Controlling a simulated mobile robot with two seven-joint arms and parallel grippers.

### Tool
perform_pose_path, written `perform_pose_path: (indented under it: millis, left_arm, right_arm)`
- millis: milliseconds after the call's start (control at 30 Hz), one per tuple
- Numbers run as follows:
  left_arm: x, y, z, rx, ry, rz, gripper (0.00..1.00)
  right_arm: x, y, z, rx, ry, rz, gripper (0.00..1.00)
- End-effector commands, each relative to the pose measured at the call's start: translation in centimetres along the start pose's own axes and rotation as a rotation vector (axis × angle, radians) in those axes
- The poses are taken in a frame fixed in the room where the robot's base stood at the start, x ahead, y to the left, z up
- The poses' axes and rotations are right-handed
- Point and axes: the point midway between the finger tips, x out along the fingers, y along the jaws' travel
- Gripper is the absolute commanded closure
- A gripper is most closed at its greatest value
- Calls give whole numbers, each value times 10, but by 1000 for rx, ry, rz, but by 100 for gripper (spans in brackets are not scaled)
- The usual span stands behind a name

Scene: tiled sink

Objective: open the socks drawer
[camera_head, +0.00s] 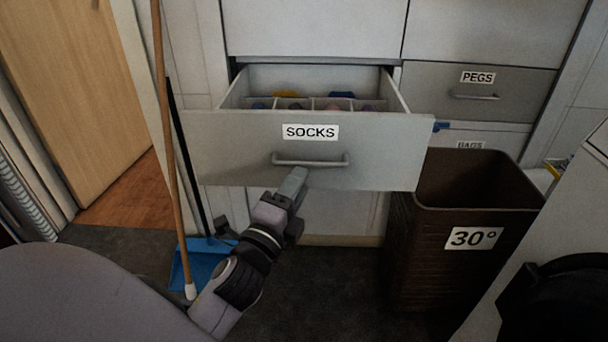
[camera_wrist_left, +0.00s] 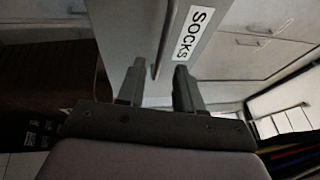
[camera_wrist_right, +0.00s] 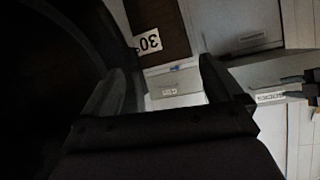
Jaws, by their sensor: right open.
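The socks drawer (camera_head: 225,150) is pulled out, with its grey front towards me and its divided inside showing. Its bar handle (camera_head: 310,160) is below the SOCKS label; the handle also shows in the left wrist view (camera_wrist_left: 162,45). My left gripper (camera_head: 296,180) is just below the handle in the head view. In the left wrist view its fingers (camera_wrist_left: 160,85) are apart, with the handle's bar running towards the gap. Whether they touch it is unclear. My right gripper (camera_wrist_right: 165,85) is open and empty, seen only in its own wrist view.
A brown basket (camera_head: 425,245) labelled 30° stands right of the drawer, before the bags drawer (camera_head: 485,137). The pegs drawer (camera_head: 520,90) is shut. A broom (camera_head: 172,130) and blue dustpan (camera_head: 200,260) stand at left. A grey rounded surface (camera_head: 80,300) fills the lower left.

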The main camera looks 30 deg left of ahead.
Motion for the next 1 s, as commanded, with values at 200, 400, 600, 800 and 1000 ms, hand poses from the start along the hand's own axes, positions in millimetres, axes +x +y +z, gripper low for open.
perform_pose_path:
  millis: [200, 400, 600, 800, 1000]
  left_arm:
    - [-18, 0, 0, -1, 0, 0, 65]
    - [-22, 0, 0, 0, 0, 0, 65]
    - [-21, 0, 0, 0, 0, 0, 65]
    - [-21, 0, 0, 0, 0, 0, 65]
    - [-21, 0, 0, 0, 0, 0, 65]
  right_arm:
    - [0, 0, 1, 3, 0, -1, 6]
    - [0, 0, 1, 3, 0, -2, 6]
    - [0, 0, 1, 2, -1, -2, 6]
    - [0, 1, 1, 0, -1, -2, 6]
    - [0, 0, 1, 1, 0, -2, 6]
